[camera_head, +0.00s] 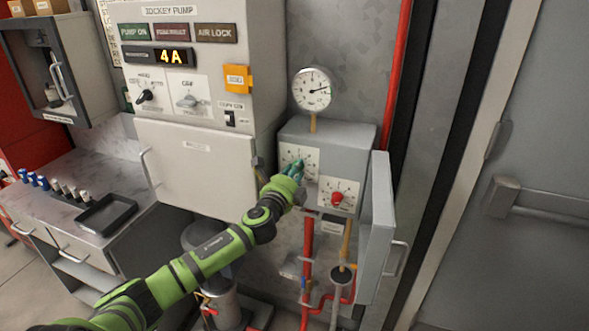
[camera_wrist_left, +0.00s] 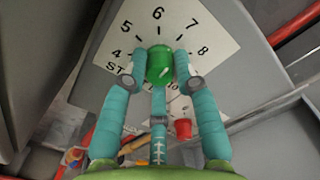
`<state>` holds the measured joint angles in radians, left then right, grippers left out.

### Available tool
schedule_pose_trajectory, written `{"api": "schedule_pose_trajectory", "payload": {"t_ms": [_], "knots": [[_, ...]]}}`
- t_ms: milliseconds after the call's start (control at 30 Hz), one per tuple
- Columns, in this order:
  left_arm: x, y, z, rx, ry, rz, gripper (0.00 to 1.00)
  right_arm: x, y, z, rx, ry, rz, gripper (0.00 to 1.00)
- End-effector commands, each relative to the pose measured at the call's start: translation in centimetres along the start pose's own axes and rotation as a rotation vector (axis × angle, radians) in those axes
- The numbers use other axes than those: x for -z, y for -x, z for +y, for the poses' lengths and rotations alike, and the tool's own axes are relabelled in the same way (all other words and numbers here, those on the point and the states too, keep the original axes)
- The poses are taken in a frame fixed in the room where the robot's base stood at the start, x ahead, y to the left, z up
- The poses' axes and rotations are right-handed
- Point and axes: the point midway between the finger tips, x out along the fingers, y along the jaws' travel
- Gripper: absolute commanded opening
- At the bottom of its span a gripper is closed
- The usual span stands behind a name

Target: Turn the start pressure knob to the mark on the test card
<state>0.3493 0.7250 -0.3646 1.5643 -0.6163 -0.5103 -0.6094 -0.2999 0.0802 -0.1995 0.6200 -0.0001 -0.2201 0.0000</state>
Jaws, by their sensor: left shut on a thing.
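The green start pressure knob (camera_wrist_left: 160,65) shows in the left wrist view, in the middle of a white dial plate (camera_wrist_left: 205,22) with the numbers 4 to 8. My left gripper (camera_wrist_left: 160,62) is shut on this knob, its teal fingers on either side. A pale pointer line on the knob slants toward the upper right. In the head view the left gripper (camera_head: 294,170) covers the knob, in front of the dial plate (camera_head: 301,153). A red knob (camera_head: 337,197) on a second dial is to the right. I cannot make out a test card with certainty. My right gripper is not in view.
A round gauge (camera_head: 313,89) stands on top of the grey knob box (camera_head: 355,135). An open door (camera_head: 379,225) with a handle is at its right. The jockey pump cabinet (camera_head: 200,60) is at left. Red pipes (camera_head: 307,255) run below. A black tray (camera_head: 107,214) is on the counter.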

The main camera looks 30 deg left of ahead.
Motion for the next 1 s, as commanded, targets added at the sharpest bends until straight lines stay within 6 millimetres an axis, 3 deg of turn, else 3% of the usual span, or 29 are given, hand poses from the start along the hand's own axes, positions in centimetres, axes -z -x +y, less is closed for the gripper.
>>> {"api": "schedule_pose_trajectory", "payload": {"t_ms": [300,767,800,867,1000], "knots": [[-0.14,-0.05,-0.15,0.002,-0.096,-0.002,0.0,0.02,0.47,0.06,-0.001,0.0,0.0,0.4],[-0.14,-0.05,-0.14,0.002,-0.108,-0.003,0.0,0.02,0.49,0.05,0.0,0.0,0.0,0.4],[-0.14,-0.05,-0.14,0.002,-0.108,-0.003,0.33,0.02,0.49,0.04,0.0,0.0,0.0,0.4],[-0.14,-0.05,-0.14,0.002,-0.108,-0.003,0.54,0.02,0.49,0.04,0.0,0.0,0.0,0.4],[-0.09,-0.04,-0.1,0.002,-0.107,-0.002,0.54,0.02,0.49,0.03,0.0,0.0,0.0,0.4]]}}
